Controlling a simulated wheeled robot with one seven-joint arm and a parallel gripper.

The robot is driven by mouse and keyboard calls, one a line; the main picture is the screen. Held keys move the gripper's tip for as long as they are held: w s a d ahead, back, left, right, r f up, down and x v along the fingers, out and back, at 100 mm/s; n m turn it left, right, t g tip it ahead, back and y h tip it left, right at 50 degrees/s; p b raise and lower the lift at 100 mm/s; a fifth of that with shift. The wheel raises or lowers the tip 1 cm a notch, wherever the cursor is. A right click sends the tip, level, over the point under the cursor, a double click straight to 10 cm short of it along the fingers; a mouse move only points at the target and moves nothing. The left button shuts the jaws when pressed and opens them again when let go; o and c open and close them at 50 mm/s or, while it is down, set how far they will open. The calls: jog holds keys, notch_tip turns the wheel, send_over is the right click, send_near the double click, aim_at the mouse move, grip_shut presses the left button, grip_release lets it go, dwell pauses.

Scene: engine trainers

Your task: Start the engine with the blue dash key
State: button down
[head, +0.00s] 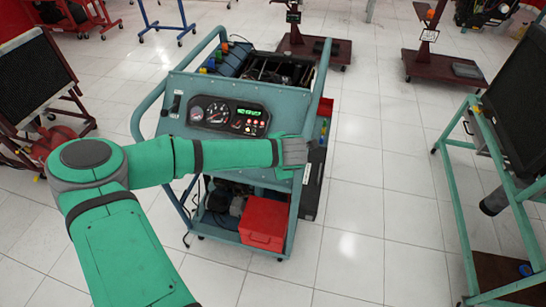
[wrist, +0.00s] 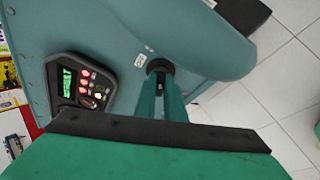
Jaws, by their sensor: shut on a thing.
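The teal engine trainer (head: 207,88) stands ahead, with a black gauge cluster (head: 228,114) on its sloping panel. The cluster's green display and red lights show in the wrist view (wrist: 80,88). My gripper (head: 294,152) is at the right end of the panel. In the wrist view its two teal fingers (wrist: 161,88) are close together, shut, with their tips at a dark round fitting (wrist: 160,66) on the panel. A small dark bit shows between the fingers. The blue dash key is mostly hidden by them, and I cannot make out its angle.
A red box (head: 263,222) sits on the trainer's lower shelf. Tubular rails (head: 148,105) flank the panel. Another teal stand with a dark screen (head: 520,95) is at the right, and a red stand with a dark panel (head: 30,72) at the left.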

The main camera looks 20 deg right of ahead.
jog(key=shift+a+f+m+t, duration=0.15)
jog(key=shift+m+t, duration=0.25)
jog(key=shift+m, duration=0.6)
jog(key=c, duration=1.8)
grip_release()
jog(key=shift+c, duration=0.2)
jog(key=shift+f, duration=0.1)
